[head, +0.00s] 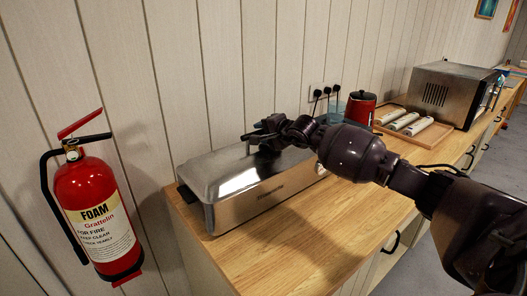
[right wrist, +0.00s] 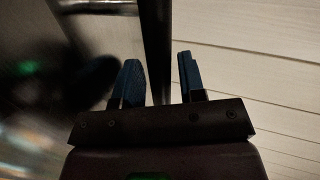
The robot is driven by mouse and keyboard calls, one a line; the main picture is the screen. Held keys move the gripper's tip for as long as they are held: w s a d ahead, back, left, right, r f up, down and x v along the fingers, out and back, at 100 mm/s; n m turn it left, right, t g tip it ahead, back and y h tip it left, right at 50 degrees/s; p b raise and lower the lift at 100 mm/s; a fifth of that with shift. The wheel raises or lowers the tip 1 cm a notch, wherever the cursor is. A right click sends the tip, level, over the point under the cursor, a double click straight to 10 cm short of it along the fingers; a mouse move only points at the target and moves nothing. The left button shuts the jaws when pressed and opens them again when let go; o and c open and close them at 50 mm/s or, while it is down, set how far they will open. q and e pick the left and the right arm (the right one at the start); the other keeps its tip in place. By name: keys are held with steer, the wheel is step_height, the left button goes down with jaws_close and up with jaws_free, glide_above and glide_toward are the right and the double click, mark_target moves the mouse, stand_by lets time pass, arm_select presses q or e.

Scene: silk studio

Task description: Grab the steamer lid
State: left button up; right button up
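The steamer (head: 262,196) is a long, brushed-metal box on the wooden counter, with a shiny metal lid (head: 222,170) closed on top. My right gripper (head: 258,138) is over the lid's back part, where the arm hides some of the lid. In the right wrist view, the gripper's two blue-padded fingers (right wrist: 160,82) are apart. A dark bar (right wrist: 156,40), perhaps the lid's handle or edge, runs between them in the picture. I cannot tell whether the fingers touch it. The blurred, reflective lid surface (right wrist: 60,100) lies left of the fingers. My left gripper is not in view.
A red fire extinguisher (head: 95,215) hangs on the panelled wall at left. A red kettle (head: 360,108), a wooden tray (head: 437,141) with rolled items and a metal oven (head: 447,93) stand farther right. The counter (head: 300,245) in front of the steamer is clear.

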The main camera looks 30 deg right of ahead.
jaws_close()
steer(key=shift+f, duration=0.1)
stand_by(1.2)
